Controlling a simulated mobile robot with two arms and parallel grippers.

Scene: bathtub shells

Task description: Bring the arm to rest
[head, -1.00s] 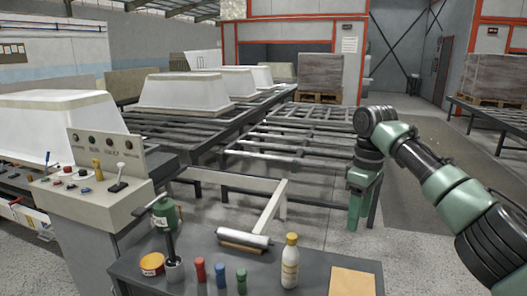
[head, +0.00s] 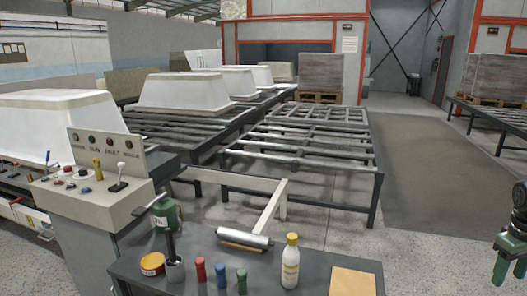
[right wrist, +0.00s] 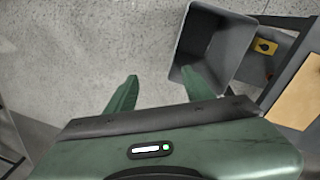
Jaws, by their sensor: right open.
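My right gripper (head: 508,268) is at the right edge of the head view, its green fingers pointing down over the floor. Only the gripper and a bit of the wrist show there; the rest of the arm is out of frame. In the right wrist view the two green fingers (right wrist: 158,92) are apart with nothing between them, above bare speckled concrete. My left gripper is not seen in any view.
A grey bin (right wrist: 212,45) is close to the right fingers in the right wrist view. A dark worktable (head: 310,275) with bottles, a roller and a tan sheet (head: 352,281) stands in front. Behind are a control console (head: 95,195), a roller frame (head: 300,150) and white tub shells (head: 183,92).

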